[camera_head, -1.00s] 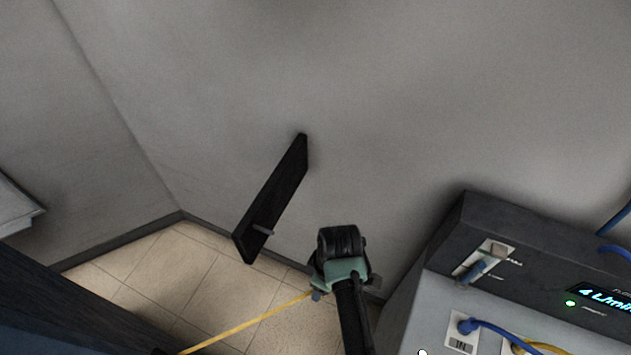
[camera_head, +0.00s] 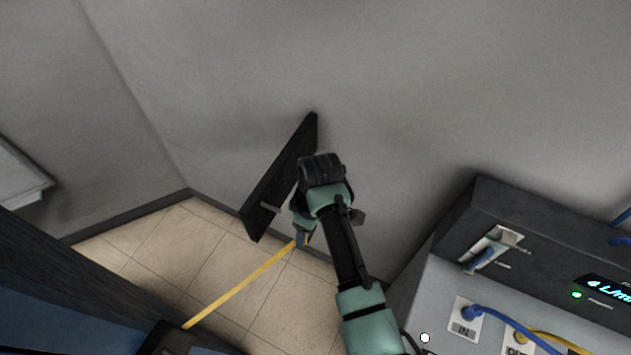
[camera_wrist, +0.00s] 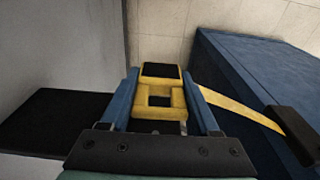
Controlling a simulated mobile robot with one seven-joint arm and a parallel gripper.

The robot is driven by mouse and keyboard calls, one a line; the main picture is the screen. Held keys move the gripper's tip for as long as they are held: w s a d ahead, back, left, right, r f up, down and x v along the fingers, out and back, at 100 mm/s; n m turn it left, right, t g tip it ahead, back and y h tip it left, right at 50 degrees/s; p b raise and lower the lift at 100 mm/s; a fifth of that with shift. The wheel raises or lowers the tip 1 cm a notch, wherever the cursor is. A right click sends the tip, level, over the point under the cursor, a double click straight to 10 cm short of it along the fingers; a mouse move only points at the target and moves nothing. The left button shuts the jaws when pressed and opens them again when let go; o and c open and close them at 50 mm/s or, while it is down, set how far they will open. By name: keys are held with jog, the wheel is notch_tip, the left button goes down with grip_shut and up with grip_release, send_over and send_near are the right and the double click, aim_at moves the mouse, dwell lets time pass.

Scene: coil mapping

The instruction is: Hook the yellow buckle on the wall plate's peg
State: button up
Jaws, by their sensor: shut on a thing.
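My gripper (camera_wrist: 162,105) is shut on the yellow buckle (camera_wrist: 160,73), which sits between the two blue fingers in the wrist view. The buckle has a square opening and a black patch. A yellow strap (camera_head: 240,285) runs from it down to the left in the head view, and it also shows in the wrist view (camera_wrist: 240,109). The dark wall plate (camera_head: 290,170) stands on the grey wall. Its short grey peg (camera_head: 270,207) sticks out near the lower end, just left of my gripper. The buckle is mostly hidden by my arm in the head view.
A grey machine (camera_head: 500,240) with blue and yellow hoses stands at the right. A dark-topped blue piece of furniture (camera_head: 70,280) fills the lower left. Tiled floor (camera_head: 215,225) lies between them. A pale object (camera_head: 20,180) juts in at the left edge.

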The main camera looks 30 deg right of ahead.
aim_at(273, 210)
jog(key=shift+w+a+f+b, duration=0.1)
jog(key=shift+w+a+b, duration=0.7)
jog(key=shift+w+b, duration=0.35)
jog(key=shift+w+a+f+b, duration=0.15)
jog(key=shift+w+a+b, duration=0.6)
jog(key=shift+w+b, duration=0.35)
jog(key=shift+w+a+f+b, duration=0.1)
jog(key=shift+w+a+b, duration=0.75)
jog(key=shift+w, duration=0.45)
jog(key=shift+f, duration=0.1)
jog(key=o, duration=1.4)
jog(key=shift+o, duration=0.2)
jog(key=r, duration=0.7)
jog(key=s+d+r+b, duration=0.1)
jog(key=r, duration=0.3)
jog(key=shift+r, duration=0.25)
jog(key=shift+s+r+p, duration=0.15)
jog(key=shift+r+p, duration=0.3)
jog(key=shift+r, duration=0.25)
